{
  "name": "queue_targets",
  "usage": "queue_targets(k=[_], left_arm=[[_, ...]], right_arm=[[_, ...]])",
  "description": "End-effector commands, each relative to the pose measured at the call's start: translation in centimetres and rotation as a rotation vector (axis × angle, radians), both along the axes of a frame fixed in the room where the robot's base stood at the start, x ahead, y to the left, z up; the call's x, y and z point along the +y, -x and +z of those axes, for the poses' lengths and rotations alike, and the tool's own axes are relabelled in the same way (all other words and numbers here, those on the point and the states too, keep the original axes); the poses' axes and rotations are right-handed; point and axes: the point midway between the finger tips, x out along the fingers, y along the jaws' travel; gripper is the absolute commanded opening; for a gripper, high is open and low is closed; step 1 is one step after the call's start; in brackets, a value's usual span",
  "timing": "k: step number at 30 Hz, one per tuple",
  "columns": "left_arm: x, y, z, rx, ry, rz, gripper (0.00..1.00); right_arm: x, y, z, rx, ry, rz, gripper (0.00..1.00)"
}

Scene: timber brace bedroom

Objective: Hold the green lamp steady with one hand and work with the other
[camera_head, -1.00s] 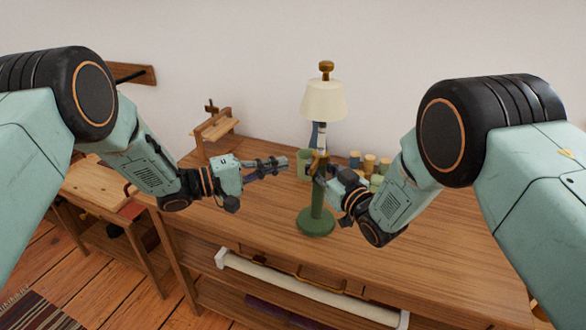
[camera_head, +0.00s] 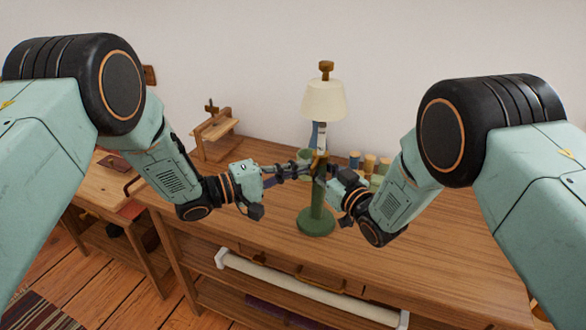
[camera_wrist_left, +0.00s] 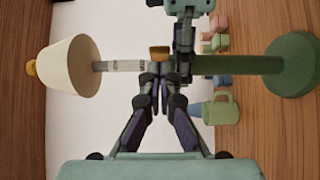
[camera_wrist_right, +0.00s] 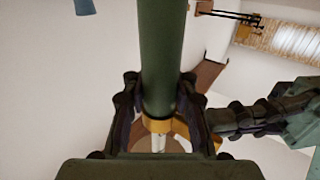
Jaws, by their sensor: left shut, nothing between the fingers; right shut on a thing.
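The green lamp (camera_head: 317,212) stands upright on the wooden table, with a cream shade (camera_head: 324,100), a round green base (camera_head: 316,222) and a brass collar partway up its stem. My right gripper (camera_head: 322,175) is shut on the green stem just below the collar; the right wrist view shows the stem (camera_wrist_right: 162,60) between its fingers. My left gripper (camera_head: 305,168) is shut and empty, its tips close to the stem by the collar (camera_wrist_left: 159,52). In the left wrist view its fingertips (camera_wrist_left: 155,82) meet beside the lamp. I cannot tell whether they touch it.
A green mug (camera_wrist_left: 220,108) and several small coloured jars (camera_head: 370,163) stand behind the lamp. A wooden stand (camera_head: 214,133) is at the table's back left. The table's right part (camera_head: 450,230) is clear. A white roll (camera_head: 310,290) hangs below the front edge.

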Motion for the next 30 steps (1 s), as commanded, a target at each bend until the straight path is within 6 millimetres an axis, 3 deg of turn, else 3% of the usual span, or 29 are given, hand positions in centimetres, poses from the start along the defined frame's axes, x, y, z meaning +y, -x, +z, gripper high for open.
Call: queue_targets(k=[30], left_arm=[[-1.6,1.1,-0.1,0.002,-0.004,0.205,0.00]], right_arm=[[0.0,0.0,-0.1,0.001,0.001,0.000,0.00]])
